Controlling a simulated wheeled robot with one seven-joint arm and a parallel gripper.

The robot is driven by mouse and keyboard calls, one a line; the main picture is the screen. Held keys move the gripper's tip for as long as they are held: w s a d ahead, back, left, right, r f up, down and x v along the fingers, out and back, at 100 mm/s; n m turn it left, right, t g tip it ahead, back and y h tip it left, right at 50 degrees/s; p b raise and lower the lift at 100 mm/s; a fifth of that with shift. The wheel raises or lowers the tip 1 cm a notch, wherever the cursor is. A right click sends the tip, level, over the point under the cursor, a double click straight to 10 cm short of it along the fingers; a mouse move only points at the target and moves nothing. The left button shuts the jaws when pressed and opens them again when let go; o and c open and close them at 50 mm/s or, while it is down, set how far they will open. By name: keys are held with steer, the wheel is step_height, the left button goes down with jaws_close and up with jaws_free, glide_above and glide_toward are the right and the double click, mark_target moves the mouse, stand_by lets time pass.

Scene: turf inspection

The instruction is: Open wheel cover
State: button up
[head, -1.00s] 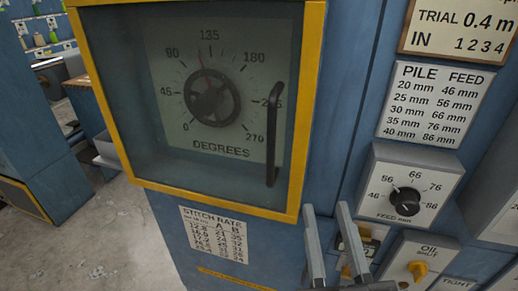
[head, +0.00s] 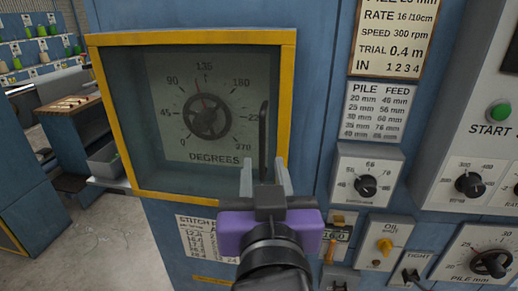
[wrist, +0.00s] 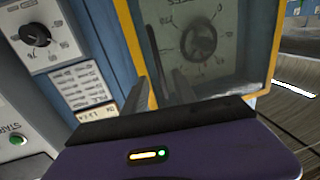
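The wheel cover (head: 190,39) is a glass pane in a yellow frame and looks shut over the degrees dial with its dark hand wheel (head: 207,117). A dark upright handle (head: 263,130) is on the cover's right side. My gripper (head: 265,163) has its grey fingers apart at the lower end of the handle, one finger on each side of it in the head view. I cannot tell whether they touch it. The wrist view shows the gripper (wrist: 168,72) in front of the cover (wrist: 262,50), with the wheel (wrist: 199,43) behind the glass.
Right of the cover are a pile feed chart (head: 375,112), a feed knob (head: 365,186), a yellow oil valve (head: 385,246) and a green start button (head: 499,112). A stitch rate plate (head: 200,237) is below. A wooden-topped bench (head: 70,103) and open floor lie left.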

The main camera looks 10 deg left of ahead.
mark_target(263, 150)
steer(key=w, duration=0.2)
steer(key=w+p, duration=0.1)
steer(key=w, duration=0.1)
steer(key=w+a, duration=0.1)
steer(key=w, duration=0.2)
jaws_close()
stand_by(1.4)
